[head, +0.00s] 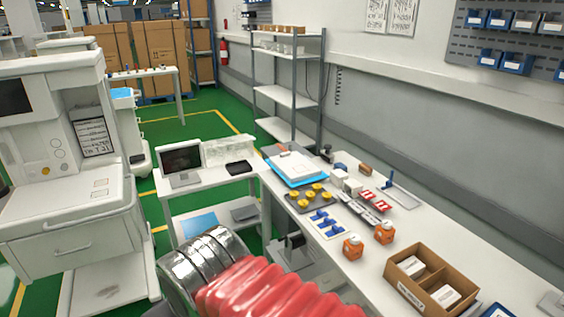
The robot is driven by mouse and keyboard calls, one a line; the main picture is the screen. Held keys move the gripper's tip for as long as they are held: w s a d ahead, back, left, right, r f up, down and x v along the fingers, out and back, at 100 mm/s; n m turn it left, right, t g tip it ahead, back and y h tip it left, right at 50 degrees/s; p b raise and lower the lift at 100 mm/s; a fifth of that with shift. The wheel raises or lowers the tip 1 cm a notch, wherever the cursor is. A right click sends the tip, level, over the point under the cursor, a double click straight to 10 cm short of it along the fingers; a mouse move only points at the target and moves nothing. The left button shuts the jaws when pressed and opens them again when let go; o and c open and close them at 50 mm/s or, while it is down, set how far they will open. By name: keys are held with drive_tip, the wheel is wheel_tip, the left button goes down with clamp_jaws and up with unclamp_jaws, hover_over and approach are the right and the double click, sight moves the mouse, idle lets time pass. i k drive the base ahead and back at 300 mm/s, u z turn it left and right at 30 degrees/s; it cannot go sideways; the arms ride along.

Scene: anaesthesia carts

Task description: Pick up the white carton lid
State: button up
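I cannot tell for certain which thing is the white carton lid. An open brown cardboard box (460,276) with a divider stands on the white bench (466,232) at the lower right. A white piece (411,266) lies in its left compartment and another white piece (446,296) in its right compartment. A pale flat item (552,303) lies at the right edge of the view, partly cut off. My gripper is not in view; only a ribbed red sleeve and metal rings, seemingly of my arm, show at the bottom.
Two orange items (353,247) stand left of the box. Yellow knobs on a grey tray (295,203), blue parts, red parts and a blue tray (318,180) with white sheets crowd the bench's far end. A white cart (68,200) stands at left, with green floor between.

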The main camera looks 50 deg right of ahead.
sight(294, 167)
drive_tip(key=i, duration=0.9)
drive_tip(key=z, duration=2.35)
drive_tip(key=i, duration=1.1)
drive_tip(key=z, duration=0.1)
